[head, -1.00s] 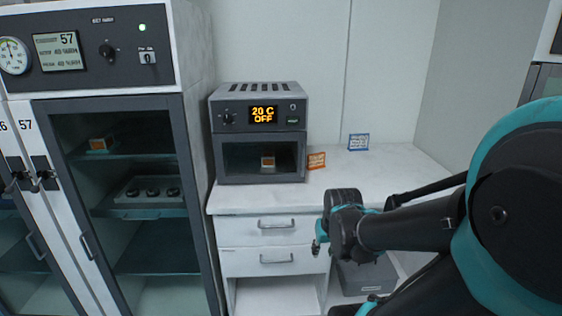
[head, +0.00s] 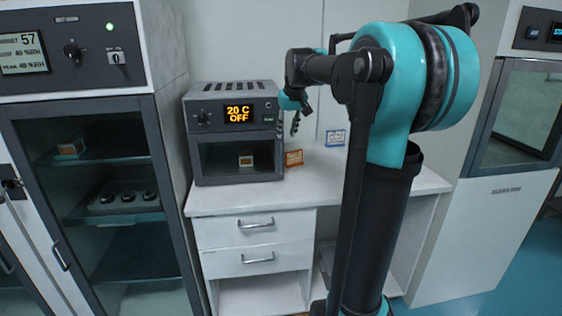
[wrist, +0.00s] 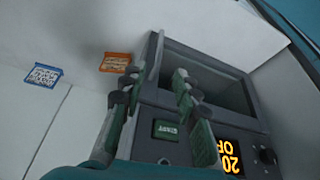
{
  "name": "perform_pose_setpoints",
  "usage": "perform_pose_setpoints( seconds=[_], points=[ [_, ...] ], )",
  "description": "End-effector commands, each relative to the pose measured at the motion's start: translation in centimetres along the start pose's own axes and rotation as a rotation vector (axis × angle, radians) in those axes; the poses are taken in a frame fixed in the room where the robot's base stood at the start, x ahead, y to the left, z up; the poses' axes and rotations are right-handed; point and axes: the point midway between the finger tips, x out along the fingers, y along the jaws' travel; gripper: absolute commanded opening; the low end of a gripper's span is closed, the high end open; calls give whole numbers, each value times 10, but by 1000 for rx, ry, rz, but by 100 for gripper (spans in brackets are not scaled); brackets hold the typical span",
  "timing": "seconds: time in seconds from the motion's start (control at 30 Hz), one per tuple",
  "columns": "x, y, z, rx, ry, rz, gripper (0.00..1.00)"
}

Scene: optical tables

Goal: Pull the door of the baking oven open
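The baking oven (head: 232,95) is a grey box on the white bench, its display reading 20 C OFF. My gripper (head: 287,125) points down at the oven's right side. In the wrist view, where the oven appears upside down, my gripper (wrist: 155,78) is open. One finger is over the oven front and the other is beyond a grey upright edge (wrist: 151,62) at the door's side. Contact with that edge cannot be told.
Orange (head: 294,157) and blue (head: 335,138) cards stand right of the oven. A tall glass-door cabinet (head: 165,190) is close on the left. Drawers (head: 255,240) are below the bench.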

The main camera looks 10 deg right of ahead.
Motion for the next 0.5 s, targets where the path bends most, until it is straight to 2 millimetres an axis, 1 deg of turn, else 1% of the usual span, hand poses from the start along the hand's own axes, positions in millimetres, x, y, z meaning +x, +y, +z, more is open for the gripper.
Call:
perform_pose_setpoints(
  seconds=[0.1,0.5],
  points=[
    [23,0,0,-1,0,0,31],
    [103,0,0,0,0,0,31]
  ],
)
